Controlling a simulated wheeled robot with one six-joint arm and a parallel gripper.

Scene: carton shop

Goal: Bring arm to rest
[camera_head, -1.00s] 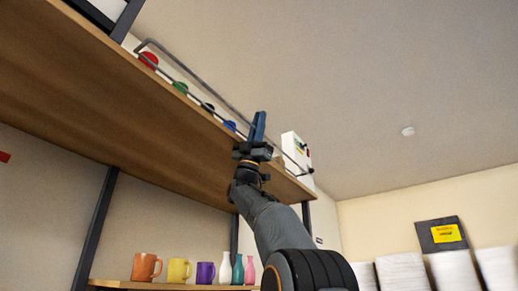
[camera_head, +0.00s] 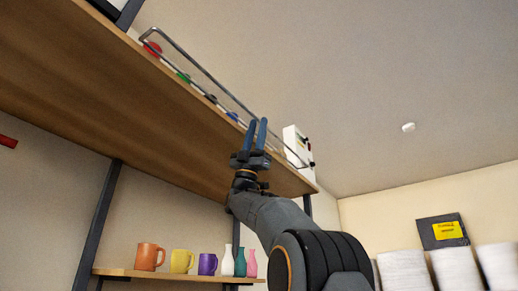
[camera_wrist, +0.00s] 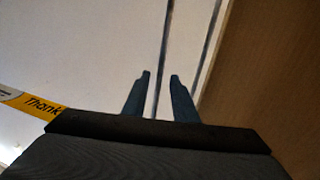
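My gripper (camera_head: 256,134) is raised in front of the edge of the high wooden shelf (camera_head: 120,85), near the metal rail (camera_head: 207,78). Its two blue fingers stand apart with nothing between them. In the wrist view the gripper (camera_wrist: 160,80) also shows its fingers apart and empty, with thin dark bars of the rail behind them and brown wood at the right.
Red, green, black and blue round things sit behind the rail; a white box (camera_head: 293,143) stands at the shelf's right end. On the lower shelf (camera_head: 170,275) are mugs (camera_head: 150,256) and vases (camera_head: 238,261). White stacks (camera_head: 405,270) stand at lower right. Open room lies right of the arm.

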